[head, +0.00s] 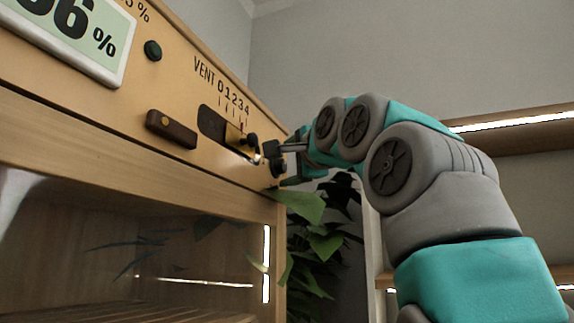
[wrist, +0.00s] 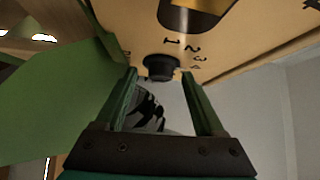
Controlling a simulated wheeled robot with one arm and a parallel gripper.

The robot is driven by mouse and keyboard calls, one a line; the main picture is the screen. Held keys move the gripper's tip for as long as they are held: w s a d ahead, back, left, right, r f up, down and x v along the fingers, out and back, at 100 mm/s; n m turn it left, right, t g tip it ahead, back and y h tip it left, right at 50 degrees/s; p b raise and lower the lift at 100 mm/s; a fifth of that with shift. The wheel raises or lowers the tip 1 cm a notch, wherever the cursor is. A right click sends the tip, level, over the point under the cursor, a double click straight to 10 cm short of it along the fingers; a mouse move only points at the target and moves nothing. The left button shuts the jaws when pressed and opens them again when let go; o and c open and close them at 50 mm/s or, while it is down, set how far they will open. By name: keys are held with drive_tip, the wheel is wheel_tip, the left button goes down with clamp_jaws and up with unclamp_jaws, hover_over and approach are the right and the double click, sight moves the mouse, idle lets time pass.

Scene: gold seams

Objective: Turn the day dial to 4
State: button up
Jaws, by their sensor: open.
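The day dial (wrist: 160,66) is a small dark round knob on the wooden panel in the wrist view, with printed numbers curving along one side of it. Its pointer setting is not readable. My gripper (wrist: 159,74) is open, with one finger on each side of the knob and gaps showing, so it is not clamped. In the head view my gripper (head: 282,160) reaches the right end of the panel, and the dark dial (head: 278,167) is mostly hidden by the fingers there.
A vent slider (head: 235,138) in a dark slot, marked 0 to 4, sits left of the dial. Leaves (head: 325,235) hang below; a green leaf (wrist: 60,95) is near the gripper.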

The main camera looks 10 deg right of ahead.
drive_tip(key=shift+s, duration=0.15)
drive_tip(key=s+d+b, duration=0.1)
drive_tip(key=s, duration=0.6)
drive_tip(key=shift+s+d+f, duration=0.15)
drive_tip(key=shift+s+f, duration=0.05)
drive_tip(key=shift+f, duration=0.2)
